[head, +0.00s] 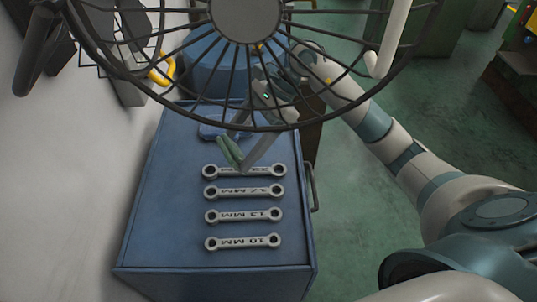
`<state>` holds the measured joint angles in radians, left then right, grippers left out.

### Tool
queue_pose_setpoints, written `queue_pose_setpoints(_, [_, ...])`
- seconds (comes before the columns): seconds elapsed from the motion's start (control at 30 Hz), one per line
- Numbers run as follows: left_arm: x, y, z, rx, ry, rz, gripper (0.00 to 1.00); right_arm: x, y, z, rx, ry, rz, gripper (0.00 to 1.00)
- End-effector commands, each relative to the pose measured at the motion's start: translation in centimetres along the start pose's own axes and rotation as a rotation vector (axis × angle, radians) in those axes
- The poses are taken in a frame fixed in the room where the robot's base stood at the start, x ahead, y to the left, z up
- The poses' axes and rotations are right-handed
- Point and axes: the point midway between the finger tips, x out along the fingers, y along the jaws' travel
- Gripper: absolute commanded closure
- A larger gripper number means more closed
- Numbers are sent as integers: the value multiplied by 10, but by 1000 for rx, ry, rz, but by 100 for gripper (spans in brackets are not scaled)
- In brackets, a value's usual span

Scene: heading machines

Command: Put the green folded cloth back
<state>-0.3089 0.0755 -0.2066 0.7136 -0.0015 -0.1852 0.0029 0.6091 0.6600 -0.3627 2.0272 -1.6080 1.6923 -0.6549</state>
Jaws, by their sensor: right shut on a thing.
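The green folded cloth (230,151) shows as a narrow green strip between the fingers of my right gripper (242,160). The gripper is shut on it, over the far part of the blue cabinet top, just beyond the row of wrenches. Whether the cloth touches the top I cannot tell. A blue folded cloth-like item (211,131) lies beside it, partly hidden by the fan guard and gripper. My left gripper is not in view.
Several labelled wrenches (243,242) lie in a column on the blue cabinet (160,235). A round wire fan guard (115,72) blocks the upper view. The cabinet's left and front top are bare.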

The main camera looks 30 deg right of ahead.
Motion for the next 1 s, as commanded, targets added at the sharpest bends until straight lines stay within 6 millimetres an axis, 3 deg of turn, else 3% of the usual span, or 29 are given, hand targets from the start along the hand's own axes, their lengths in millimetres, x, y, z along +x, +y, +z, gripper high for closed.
queue_pose_setpoints(0.4, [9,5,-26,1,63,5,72,-7,-10,-28,-347,332,211,48])
queue_pose_setpoints(1.0, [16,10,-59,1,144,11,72,-44,-17,-88,-823,711,289,48])
